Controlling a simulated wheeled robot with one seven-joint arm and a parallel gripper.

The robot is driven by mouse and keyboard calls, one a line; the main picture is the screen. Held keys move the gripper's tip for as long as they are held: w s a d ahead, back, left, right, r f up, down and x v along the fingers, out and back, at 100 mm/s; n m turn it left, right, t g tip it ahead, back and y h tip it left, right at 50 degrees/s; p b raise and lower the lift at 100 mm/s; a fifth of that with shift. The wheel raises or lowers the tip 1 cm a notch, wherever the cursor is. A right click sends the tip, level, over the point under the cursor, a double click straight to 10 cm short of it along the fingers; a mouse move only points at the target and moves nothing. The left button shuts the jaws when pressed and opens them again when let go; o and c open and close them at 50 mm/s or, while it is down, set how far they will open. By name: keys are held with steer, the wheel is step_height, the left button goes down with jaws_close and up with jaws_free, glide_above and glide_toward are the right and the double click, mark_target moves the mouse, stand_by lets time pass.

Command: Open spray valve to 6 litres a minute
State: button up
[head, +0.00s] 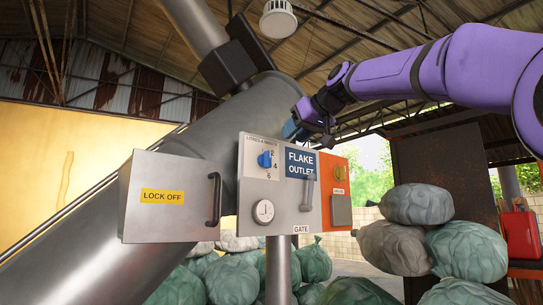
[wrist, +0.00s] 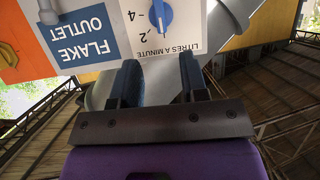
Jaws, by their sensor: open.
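The spray valve is a blue knob (head: 264,159) on the grey control panel (head: 285,222), beside a scale marked 2, 4 and 6 under "LITRES A MINUTE". In the wrist view the picture is turned over, and the knob (wrist: 153,17) shows at the top edge, partly cut off, with 4 and 2 beside it. I cannot tell which mark its pointer meets. My gripper (head: 297,130) is at the panel's top edge, up and to the right of the knob. In the wrist view my gripper (wrist: 161,78) has its two fingers apart, with nothing between them, clear of the knob.
A blue "FLAKE OUTLET" sign (head: 299,162), a grey handle (head: 308,190) and a round gauge (head: 263,211) share the panel. A "LOCK OFF" box (head: 168,197) juts out left. An orange panel (head: 334,190) adjoins right. A large sloping pipe (head: 215,132) runs behind.

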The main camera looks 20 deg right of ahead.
mark_target(270, 156)
steer(key=x, duration=1)
steer(key=shift+w+a, duration=0.15)
steer(key=shift+w, duration=0.2)
jaws_close()
